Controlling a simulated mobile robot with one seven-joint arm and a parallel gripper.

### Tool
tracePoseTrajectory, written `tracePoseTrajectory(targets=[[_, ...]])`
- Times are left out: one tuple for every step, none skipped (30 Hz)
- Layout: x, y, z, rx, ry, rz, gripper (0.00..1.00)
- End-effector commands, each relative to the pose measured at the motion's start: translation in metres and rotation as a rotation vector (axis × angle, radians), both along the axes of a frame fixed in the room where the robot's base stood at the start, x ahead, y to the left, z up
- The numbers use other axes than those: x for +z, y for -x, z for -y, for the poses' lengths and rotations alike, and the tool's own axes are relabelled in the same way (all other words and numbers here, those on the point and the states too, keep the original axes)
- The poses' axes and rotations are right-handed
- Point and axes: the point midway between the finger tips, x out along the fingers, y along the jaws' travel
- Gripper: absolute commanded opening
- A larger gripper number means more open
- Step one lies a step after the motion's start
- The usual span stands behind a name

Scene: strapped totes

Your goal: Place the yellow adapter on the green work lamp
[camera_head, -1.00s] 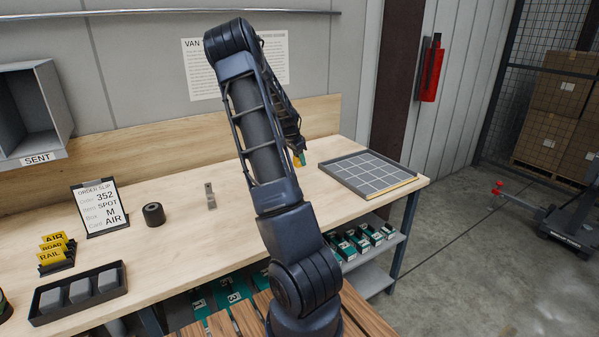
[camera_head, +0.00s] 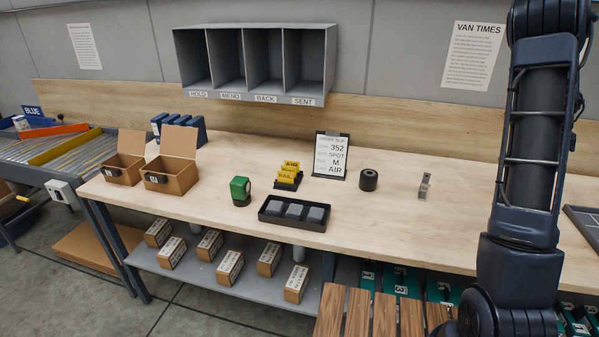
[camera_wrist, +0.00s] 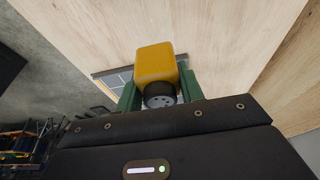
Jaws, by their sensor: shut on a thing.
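The yellow adapter (camera_wrist: 155,62) is a yellow rounded block with a black round end, seen in the wrist view. My gripper (camera_wrist: 160,92) has its two green fingers shut on it, one on each side. In the head view my arm stands at the right, and the gripper and adapter do not show there. The green work lamp (camera_head: 240,187) is a small green block on a dark round base. It stands on the bench left of the black tray, well to the left of my arm.
A black tray (camera_head: 270,217) with grey blocks, a yellow card holder (camera_head: 287,182), an order slip stand (camera_head: 347,157) and a black roll (camera_head: 368,180) stand near the lamp. Open cardboard boxes (camera_head: 172,182) stand left of it. Grey shelves (camera_head: 323,75) hang above.

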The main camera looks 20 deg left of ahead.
Motion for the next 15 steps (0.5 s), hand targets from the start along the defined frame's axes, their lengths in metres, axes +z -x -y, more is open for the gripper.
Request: tracePoseTrajectory(targets=[[0.001, -0.009, -0.011, 0.02, 0.001, 0.0, 0.13], [0.002, -0.014, -0.018, 0.033, 0.001, 0.0, 0.13], [0.003, -0.023, -0.029, 0.052, 0.002, 0.001, 0.13], [0.004, -0.03, -0.039, 0.069, 0.002, 0.0, 0.13], [0.005, -0.036, -0.049, 0.087, 0.002, -0.001, 0.13], [0.006, -0.046, -0.063, 0.111, 0.003, -0.002, 0.13], [0.007, -0.053, -0.074, 0.129, 0.003, -0.002, 0.13], [0.009, -0.06, -0.086, 0.148, 0.004, -0.003, 0.13], [0.01, -0.068, -0.101, 0.172, 0.004, -0.003, 0.13], [0.011, -0.075, -0.113, 0.191, 0.005, -0.004, 0.13], [0.012, -0.081, -0.124, 0.209, 0.005, -0.003, 0.13], [0.014, -0.089, -0.141, 0.234, 0.006, -0.003, 0.13], [0.015, -0.094, -0.152, 0.251, 0.006, -0.003, 0.13], [0.016, -0.099, -0.164, 0.27, 0.006, -0.004, 0.13], [0.017, -0.105, -0.18, 0.293, 0.006, -0.005, 0.13]])
